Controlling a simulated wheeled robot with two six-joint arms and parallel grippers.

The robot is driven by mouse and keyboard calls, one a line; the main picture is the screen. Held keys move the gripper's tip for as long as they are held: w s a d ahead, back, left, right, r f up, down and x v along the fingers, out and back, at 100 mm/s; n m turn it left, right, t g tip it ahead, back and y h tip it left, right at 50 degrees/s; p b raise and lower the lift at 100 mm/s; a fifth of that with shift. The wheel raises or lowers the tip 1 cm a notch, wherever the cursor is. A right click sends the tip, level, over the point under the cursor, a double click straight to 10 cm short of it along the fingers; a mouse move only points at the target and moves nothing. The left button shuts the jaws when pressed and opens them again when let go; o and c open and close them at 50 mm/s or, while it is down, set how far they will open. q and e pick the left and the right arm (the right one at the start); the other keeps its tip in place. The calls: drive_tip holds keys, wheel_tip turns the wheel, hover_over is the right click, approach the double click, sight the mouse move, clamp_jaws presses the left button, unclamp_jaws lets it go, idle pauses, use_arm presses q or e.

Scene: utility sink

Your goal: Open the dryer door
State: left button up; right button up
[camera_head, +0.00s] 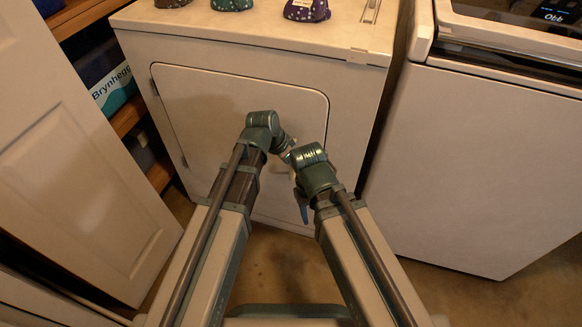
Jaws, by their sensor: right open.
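The dryer (340,60) is the cream-white machine in the middle, with a large rounded-corner door (205,100) in its front. The door looks flush with the front, so it appears shut. My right gripper (301,203) is in front of the door's lower right part, pointing down. It is open with nothing seen in it, and its wrist hides part of it. I cannot tell whether it touches the door. My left gripper (287,152) is just left of the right wrist, mostly hidden, and its jaws cannot be made out. No door handle shows clearly.
A second white machine (470,160) with a dark display stands close on the right. A panelled white door (70,150) and wooden shelves (127,118) with boxes are at the left. Several small patterned items (306,9) sit on the dryer top. Brown floor (290,270) shows below.

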use_arm(q)
clamp_jaws()
idle(1.4)
